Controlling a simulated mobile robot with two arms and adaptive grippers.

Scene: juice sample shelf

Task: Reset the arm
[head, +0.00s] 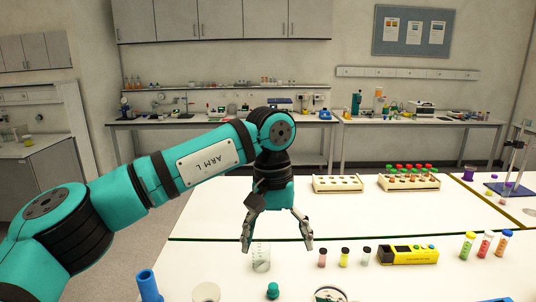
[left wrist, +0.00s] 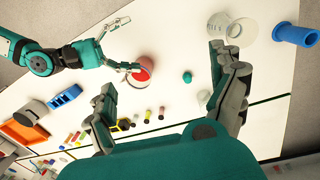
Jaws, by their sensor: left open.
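My left arm comes in from the left in the head view, bent over the near white table (head: 210,260). Its left gripper (head: 278,247) points down, fingers spread and nothing between them. A clear beaker (head: 261,265) stands near its left finger; I cannot tell whether they touch. In the left wrist view the left gripper (left wrist: 172,88) is also open, with the white tabletop between its fingers. My right gripper (left wrist: 127,45) shows there at upper left with fingers apart. One finger overlaps a round red-topped container (left wrist: 140,73); contact is unclear.
Several small vials (head: 345,258) and a yellow-black device (head: 400,262) stand right of the left gripper. A teal cap (head: 273,291) and a blue cylinder (head: 148,284) are at the near edge. A tube rack (head: 338,188) stands further back. The tabletop left of the racks is clear.

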